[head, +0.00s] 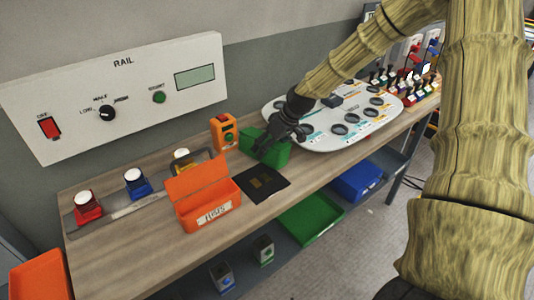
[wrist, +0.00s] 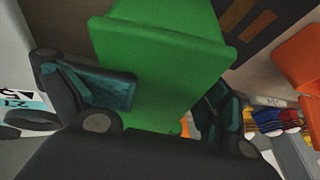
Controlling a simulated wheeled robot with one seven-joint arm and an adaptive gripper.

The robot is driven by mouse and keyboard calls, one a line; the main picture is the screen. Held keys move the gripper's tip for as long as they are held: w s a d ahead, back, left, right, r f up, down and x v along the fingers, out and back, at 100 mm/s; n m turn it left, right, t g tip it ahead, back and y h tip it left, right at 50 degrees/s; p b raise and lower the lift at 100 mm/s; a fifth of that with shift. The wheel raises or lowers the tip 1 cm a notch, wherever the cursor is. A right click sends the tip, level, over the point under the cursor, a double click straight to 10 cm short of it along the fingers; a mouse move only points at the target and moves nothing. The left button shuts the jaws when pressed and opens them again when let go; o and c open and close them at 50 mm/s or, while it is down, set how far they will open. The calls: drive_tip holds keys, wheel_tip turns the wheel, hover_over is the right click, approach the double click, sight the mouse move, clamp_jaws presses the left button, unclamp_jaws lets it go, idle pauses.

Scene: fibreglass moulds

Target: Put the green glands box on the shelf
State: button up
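The green glands box (head: 270,152) is at the work table's middle, behind a dark mat. My gripper (head: 283,142) is at the box from above, with its dark fingers overlapping it in the head view. In the wrist view the green box (wrist: 160,65) fills the upper middle, and my gripper (wrist: 165,105) has one finger on each side of it. The fingers are apart; whether both press on the box is not clear. The box's label is not visible. A lower shelf (head: 290,255) under the table carries a green tray (head: 312,218) and a blue bin (head: 362,182).
An orange fuses box (head: 210,205) with its lid up stands left of the dark mat (head: 263,185). An orange device (head: 224,132) stands behind. A white oval panel (head: 335,115) lies to the right. Red and blue knobbed items (head: 135,183) line the left.

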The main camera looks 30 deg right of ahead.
drive_tip(key=shift+f, duration=0.15)
drive_tip(key=shift+s, duration=0.2)
drive_tip(key=c, duration=1.1)
